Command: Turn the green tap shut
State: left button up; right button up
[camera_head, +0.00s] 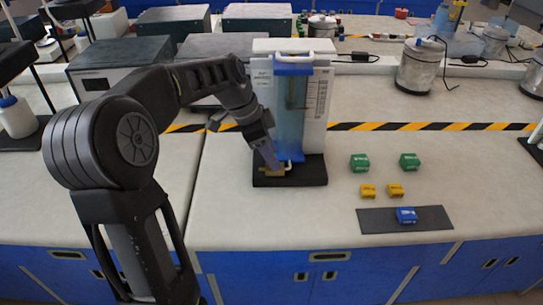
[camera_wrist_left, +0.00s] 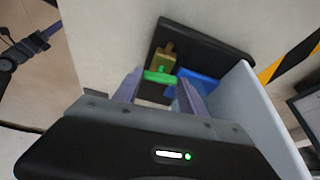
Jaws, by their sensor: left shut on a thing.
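The green tap (camera_wrist_left: 158,77) shows in the left wrist view between my left fingers, beside a brass fitting (camera_wrist_left: 165,55). My left gripper (camera_wrist_left: 160,90) is shut on the tap. In the head view my left gripper (camera_head: 276,163) reaches down at the foot of the dispenser with the blue tank (camera_head: 290,105), and it hides the tap there. The brass fitting (camera_head: 272,172) shows just below the fingertips, over the black base (camera_head: 315,172). What seems to be my right gripper (camera_wrist_left: 40,36) is at the left edge of the wrist view; its jaw state is unclear.
Green blocks (camera_head: 360,162), yellow blocks (camera_head: 368,190) and a blue block (camera_head: 406,215) on a dark mat (camera_head: 440,218) lie right of the dispenser. Grey boxes (camera_head: 120,65) stand behind my left arm.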

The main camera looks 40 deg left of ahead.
pick_arm(q)
jog(key=shift+a+m, duration=0.1)
jog(key=shift+m, duration=0.5)
jog(key=shift+g, duration=0.3)
jog(key=o, duration=1.4)
jog(key=shift+c, duration=0.2)
jog(key=shift+r, duration=0.1)
jog(key=v, duration=0.7)
jog(key=shift+a+r, duration=0.2)
jog(key=shift+r, duration=0.05)
jog(key=shift+s, duration=0.1)
